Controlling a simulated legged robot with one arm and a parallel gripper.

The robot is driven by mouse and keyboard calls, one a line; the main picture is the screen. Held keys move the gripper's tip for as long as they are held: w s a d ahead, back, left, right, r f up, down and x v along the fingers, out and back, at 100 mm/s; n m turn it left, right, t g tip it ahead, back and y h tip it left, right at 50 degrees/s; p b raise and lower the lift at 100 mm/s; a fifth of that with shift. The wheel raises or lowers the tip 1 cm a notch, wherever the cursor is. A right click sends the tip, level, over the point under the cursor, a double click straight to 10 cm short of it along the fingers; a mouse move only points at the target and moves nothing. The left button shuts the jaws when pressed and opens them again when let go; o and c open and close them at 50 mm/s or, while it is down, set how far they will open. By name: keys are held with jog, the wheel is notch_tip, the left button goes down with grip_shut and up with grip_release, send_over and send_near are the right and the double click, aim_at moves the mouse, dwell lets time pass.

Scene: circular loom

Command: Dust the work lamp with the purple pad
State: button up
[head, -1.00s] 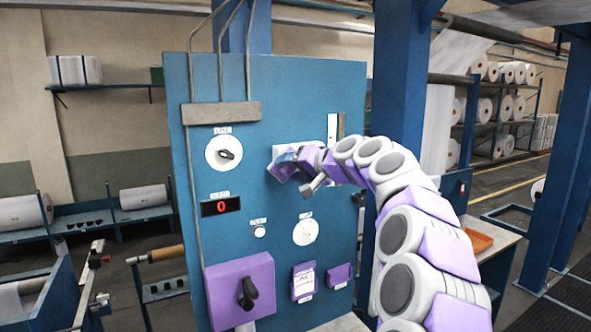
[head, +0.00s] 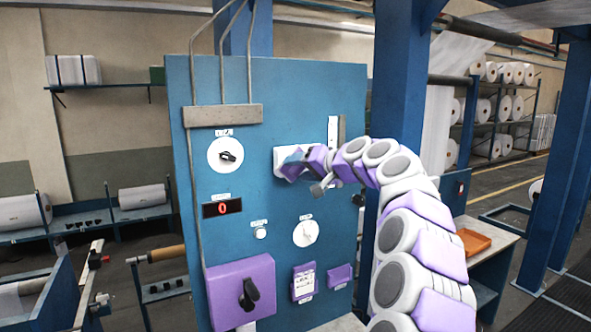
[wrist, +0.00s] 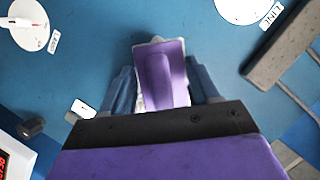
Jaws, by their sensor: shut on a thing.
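My gripper (wrist: 163,98) is shut on the purple pad (wrist: 160,72), which sticks out between its two blue-grey fingers in the wrist view. In the head view my gripper (head: 290,165) is at the upper middle of the blue panel, in front of a white fixture (head: 283,156). This fixture may be the work lamp; my gripper and arm hide part of it. In the wrist view the pad covers most of a whitish shape behind it. I cannot tell whether the pad touches the fixture.
The blue panel (head: 270,100) carries a round dial (head: 226,155), a red display (head: 222,208), a gauge (head: 305,233) and a purple switch box (head: 240,290). A blue post (head: 400,80) stands right of the panel. An orange tray (head: 473,241) lies on a table at right.

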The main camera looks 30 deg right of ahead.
jog(key=shift+w+d+r+p, duration=0.15)
jog(key=shift+d+p, duration=0.6)
jog(key=shift+d, duration=0.65)
jog(key=d+p, duration=0.6)
jog(key=d, duration=0.1)
jog(key=shift+w+d+f+p, duration=0.15)
jog(key=shift+d+f+p, duration=0.05)
jog(key=shift+d+p, duration=0.15)
